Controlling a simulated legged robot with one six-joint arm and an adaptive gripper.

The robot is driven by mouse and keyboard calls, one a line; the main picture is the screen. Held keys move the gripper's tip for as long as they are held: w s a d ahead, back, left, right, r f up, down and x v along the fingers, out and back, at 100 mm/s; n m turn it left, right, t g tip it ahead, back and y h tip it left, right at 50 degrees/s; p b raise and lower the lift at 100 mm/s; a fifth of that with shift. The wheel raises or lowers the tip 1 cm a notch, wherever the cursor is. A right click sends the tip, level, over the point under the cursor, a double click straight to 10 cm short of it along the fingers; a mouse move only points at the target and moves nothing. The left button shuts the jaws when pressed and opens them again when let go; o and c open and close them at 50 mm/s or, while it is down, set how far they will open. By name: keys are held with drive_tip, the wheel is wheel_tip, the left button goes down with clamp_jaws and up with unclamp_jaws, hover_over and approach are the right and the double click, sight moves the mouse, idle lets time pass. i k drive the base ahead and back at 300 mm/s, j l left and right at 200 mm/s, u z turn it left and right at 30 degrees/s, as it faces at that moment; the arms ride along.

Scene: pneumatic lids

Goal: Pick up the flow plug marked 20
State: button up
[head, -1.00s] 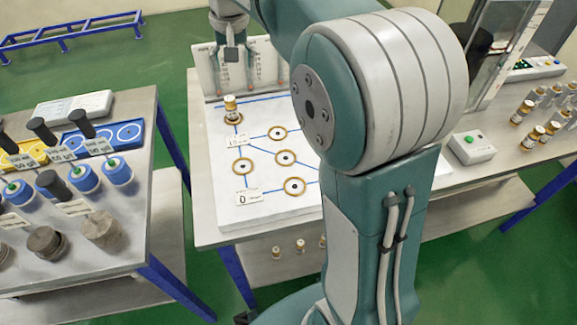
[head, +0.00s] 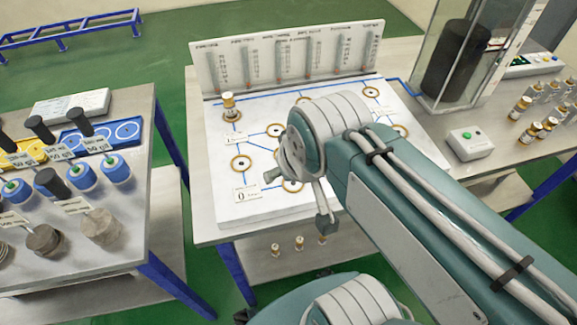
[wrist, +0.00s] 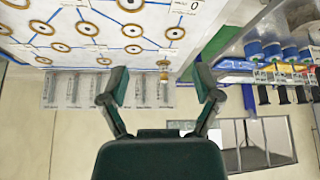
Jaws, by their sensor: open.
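A small brass-and-white plug (head: 228,105) stands upright at the back-left ring of the white flow board (head: 225,209). In the wrist view, the picture is upside down and the plug (wrist: 163,77) shows between the two spread fingers, apart from them. No number 20 is readable on any plug. My gripper (head: 297,200) is over the front middle of the board, right of and nearer than that plug. It is open and empty in the wrist view (wrist: 161,86). My arm hides part of the board's right side and some rings.
Several similar plugs (head: 533,131) stand on the right table, and a few (head: 300,243) on the lower shelf. A gauge panel (head: 290,62) rises behind the board. A clear case (head: 468,62) and a green-button box (head: 471,143) stand right. The left table (head: 130,255) holds blue-topped parts.

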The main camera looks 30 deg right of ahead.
sight(529, 135)
drive_tip(key=z, duration=0.45)
drive_tip(key=k+z, duration=0.15)
drive_tip(key=z, duration=0.25)
drive_tip(key=l+z, duration=0.15)
drive_tip(key=z, duration=1.4)
drive_tip(key=i+l+u, duration=0.3)
drive_tip(key=i+l, duration=0.9)
